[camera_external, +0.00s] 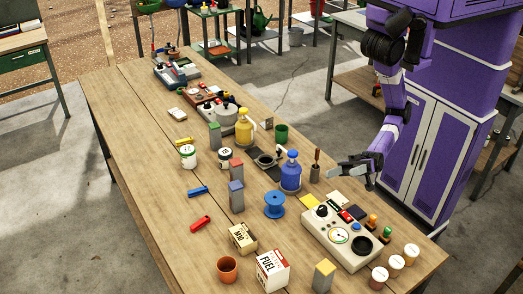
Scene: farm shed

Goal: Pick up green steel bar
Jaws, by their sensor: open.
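The green steel bar (215,140) looks to be the grey upright block with a green top. My gripper (332,171) is open and empty, over the table's right edge, beside the blue jug. It is well to the right of the green bar and apart from it. Similar upright grey bars stand nearer: one with a red top (236,170), one with a blue top (236,197) and one with a yellow top (324,276).
A control box (345,232) and blue spool (274,205) are nearer. The table's left side is mostly clear.

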